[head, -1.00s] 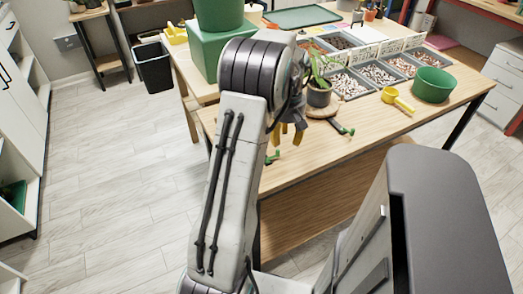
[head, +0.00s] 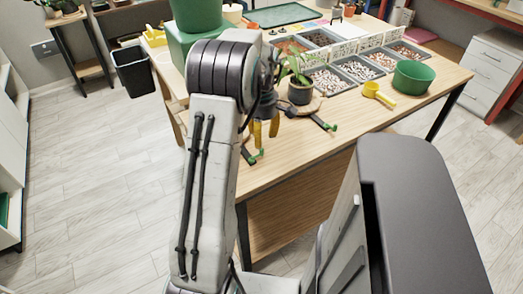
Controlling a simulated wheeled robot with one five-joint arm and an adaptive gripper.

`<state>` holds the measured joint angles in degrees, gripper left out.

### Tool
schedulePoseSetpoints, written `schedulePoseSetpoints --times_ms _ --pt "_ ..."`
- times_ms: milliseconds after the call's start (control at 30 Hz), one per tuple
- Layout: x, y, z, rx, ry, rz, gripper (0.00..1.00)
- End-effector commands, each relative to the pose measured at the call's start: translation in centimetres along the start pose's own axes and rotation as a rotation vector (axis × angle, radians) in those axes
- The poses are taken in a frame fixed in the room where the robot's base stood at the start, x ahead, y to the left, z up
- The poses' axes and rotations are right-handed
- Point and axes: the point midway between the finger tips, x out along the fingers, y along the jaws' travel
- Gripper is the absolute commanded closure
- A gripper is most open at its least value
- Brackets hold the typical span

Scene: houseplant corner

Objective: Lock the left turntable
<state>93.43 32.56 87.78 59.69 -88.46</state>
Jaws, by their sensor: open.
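The left turntable's disc is hidden behind my arm. A dark lever with green ends (head: 250,157), apparently its lock, shows on the table's near edge just below my gripper. My gripper (head: 265,132) points down with its yellow fingers apart, open and empty, above and slightly right of that lever. Whether a fingertip touches it I cannot tell.
On the wooden table (head: 300,150) are a yellow scoop (head: 372,90), a green bowl (head: 412,76) and grey trays of pebbles (head: 361,70). A large green pot on a green block (head: 193,45) stands behind my arm. A black bin (head: 133,72) is on the floor at left.

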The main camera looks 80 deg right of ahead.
Motion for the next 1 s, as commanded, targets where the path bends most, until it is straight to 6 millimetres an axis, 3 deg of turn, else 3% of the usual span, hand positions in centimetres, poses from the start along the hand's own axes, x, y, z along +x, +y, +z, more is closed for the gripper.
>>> schedulePoseSetpoints --times_ms 500,1000 --pt "5.8 0.0 0.0 -0.001 0.0 -0.001 0.59" --pt "6.7 0.0 0.0 0.0 0.0 0.0 0.57"
